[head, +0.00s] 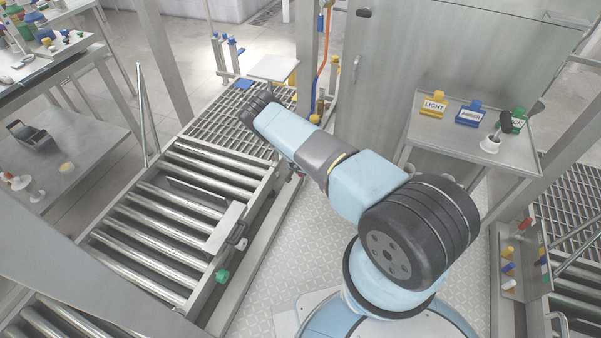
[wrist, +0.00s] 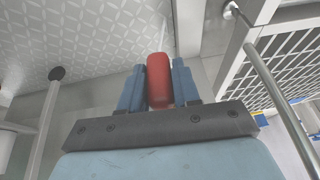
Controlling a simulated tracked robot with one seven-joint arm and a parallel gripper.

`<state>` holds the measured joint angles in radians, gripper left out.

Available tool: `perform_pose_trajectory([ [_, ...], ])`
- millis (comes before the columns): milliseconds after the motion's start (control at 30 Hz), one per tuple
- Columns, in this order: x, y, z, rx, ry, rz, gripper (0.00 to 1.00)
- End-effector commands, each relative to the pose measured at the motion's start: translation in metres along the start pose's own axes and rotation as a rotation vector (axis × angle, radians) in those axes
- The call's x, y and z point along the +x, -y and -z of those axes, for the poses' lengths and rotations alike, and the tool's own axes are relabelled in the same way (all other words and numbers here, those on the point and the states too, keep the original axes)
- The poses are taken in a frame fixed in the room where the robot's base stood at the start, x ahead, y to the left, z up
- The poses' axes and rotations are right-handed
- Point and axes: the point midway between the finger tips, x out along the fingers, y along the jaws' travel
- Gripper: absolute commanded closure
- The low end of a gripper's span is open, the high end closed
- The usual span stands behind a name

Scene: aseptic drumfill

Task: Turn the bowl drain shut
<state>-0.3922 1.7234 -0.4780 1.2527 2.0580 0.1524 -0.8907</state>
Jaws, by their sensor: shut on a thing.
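In the wrist view my gripper (wrist: 158,88) has its two blue fingers closed on a red handle (wrist: 158,75). The handle is a rounded red bar that sticks up between the fingers and touches both. I take it as the bowl drain's handle, but the drain's body and the bowl do not show clearly. In the head view my blue arm reaches away to the upper left, past the roller conveyor. My gripper and the red handle are hidden there behind the arm's far end.
A roller conveyor (head: 160,232) with a grated section (head: 225,120) lies left of my arm. A side table (head: 470,140) with coloured label stands is at the right. A tall grey cabinet (head: 385,70) stands behind. In the wrist view a metal rail (wrist: 280,100) runs close on the right.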

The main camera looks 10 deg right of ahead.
Motion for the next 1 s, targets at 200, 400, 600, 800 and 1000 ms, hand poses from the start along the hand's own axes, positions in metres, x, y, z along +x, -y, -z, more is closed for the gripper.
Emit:
perform_pose_trajectory([
  [200,0.0,0.0025,-0.0022,0.019,0.001,0.058,0.99],
  [400,0.0,0.0021,-0.0014,0.044,0.001,0.116,0.99],
  [600,0.0002,0.0008,-0.0012,0.073,0.002,0.184,0.99],
  [800,0.0002,0.0002,-0.0009,0.118,0.002,0.286,0.99],
  [1000,0.0004,-0.0012,0.0008,0.184,0.0,0.432,0.99],
])
